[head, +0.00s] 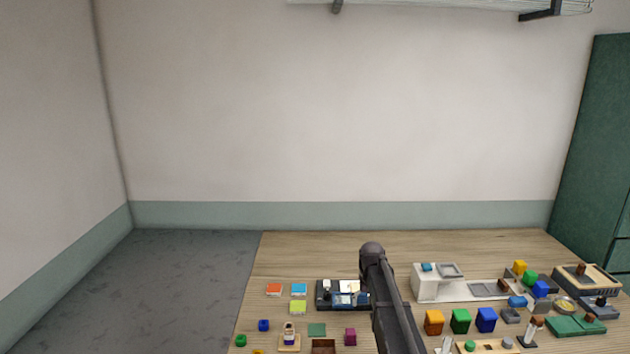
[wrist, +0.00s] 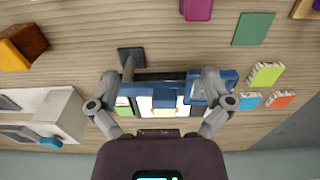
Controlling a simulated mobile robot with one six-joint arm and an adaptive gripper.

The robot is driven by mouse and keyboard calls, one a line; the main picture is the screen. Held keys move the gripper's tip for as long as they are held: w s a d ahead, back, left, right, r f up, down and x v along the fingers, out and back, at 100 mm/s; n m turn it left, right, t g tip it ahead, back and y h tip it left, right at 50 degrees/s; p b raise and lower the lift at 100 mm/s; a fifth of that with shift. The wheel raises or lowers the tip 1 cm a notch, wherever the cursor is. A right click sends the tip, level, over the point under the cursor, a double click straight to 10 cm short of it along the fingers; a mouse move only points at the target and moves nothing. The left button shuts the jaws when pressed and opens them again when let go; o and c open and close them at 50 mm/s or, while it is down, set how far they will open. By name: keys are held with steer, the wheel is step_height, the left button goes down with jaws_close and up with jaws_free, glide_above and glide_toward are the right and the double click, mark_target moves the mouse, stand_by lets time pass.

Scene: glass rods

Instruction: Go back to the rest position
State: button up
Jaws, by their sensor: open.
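My gripper (wrist: 168,88) is in the wrist view with its two fingers spread apart and nothing between them that I can tell is held. Below it is a dark tray (wrist: 160,77) with blue, white and green parts, partly hidden by the fingers and the gripper body. In the head view, the dark tray (head: 322,303) sits on the wooden table, just left of my arm. My arm rises from the bottom edge there; the gripper itself cannot be made out.
The wooden table (head: 480,245) is crowded at its front and right: a white machine (head: 425,288), orange, green and blue bins (head: 460,321), a green mat (head: 565,327) and small blocks. Coloured pads (head: 298,307) lie left. The table's back strip is clear. A green cabinet (head: 595,150) stands right.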

steer(key=s+f+b, duration=0.4)
steer(key=s, duration=1)
steer(key=s+f+b, duration=0.4)
steer(key=s, duration=1)
steer(key=shift+f, duration=0.25)
steer(key=shift+d, duration=0.1)
steer(key=shift+c, duration=0.2)
